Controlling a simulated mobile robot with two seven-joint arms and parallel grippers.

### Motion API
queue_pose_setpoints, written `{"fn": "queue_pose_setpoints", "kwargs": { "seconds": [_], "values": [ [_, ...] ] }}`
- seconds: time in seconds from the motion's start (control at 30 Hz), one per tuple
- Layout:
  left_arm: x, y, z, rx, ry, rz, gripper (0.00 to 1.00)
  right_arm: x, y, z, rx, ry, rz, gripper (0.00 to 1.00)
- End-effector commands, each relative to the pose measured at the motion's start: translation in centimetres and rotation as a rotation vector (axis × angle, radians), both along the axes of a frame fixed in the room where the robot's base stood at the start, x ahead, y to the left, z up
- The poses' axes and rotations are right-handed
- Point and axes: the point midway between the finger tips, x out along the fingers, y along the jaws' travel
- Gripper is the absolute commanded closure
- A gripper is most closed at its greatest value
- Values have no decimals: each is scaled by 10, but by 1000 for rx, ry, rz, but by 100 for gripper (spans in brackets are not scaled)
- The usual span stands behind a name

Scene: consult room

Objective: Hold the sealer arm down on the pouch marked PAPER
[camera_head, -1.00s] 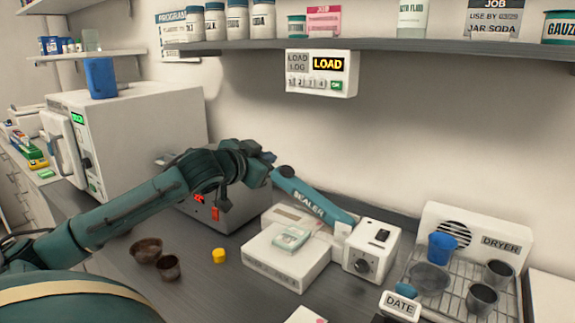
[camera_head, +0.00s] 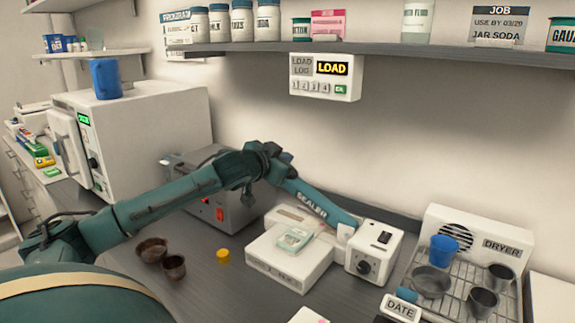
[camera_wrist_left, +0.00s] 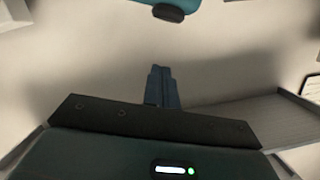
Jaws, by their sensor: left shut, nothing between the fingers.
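The sealer's teal arm (camera_head: 322,209), lettered SEALER, slants up to the left from its white housing (camera_head: 384,238). Its free end is raised above the white sealer bed (camera_head: 290,262). A small pale green and white pouch (camera_head: 294,239) lies on the bed under the arm; its marking is too small to read. My left gripper (camera_head: 286,163) is shut and empty at the arm's raised end; I cannot tell whether it touches. Its closed fingers (camera_wrist_left: 161,86) show in the left wrist view. My right gripper is not in view.
A grey device (camera_head: 222,207) stands behind my left arm. Brown cups (camera_head: 173,267) and a yellow cap (camera_head: 223,255) are on the counter at front left. The dryer rack (camera_head: 452,297) with cups is at right. A shelf (camera_head: 400,48) and LOAD panel (camera_head: 324,77) are above.

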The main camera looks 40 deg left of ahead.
Motion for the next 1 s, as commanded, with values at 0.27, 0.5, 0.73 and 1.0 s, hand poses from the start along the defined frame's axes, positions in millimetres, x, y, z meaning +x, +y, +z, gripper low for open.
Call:
{"fn": "queue_pose_setpoints", "kwargs": {
  "seconds": [0.27,0.5,0.73,1.0],
  "values": [
    [31,5,-3,-3,-3,-1,100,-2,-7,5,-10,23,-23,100],
    [35,14,-31,3,5,-2,100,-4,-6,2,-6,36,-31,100],
    [34,19,-44,2,1,-4,100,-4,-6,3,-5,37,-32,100],
    [34,20,-44,2,0,-4,100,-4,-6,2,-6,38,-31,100]
  ]
}}
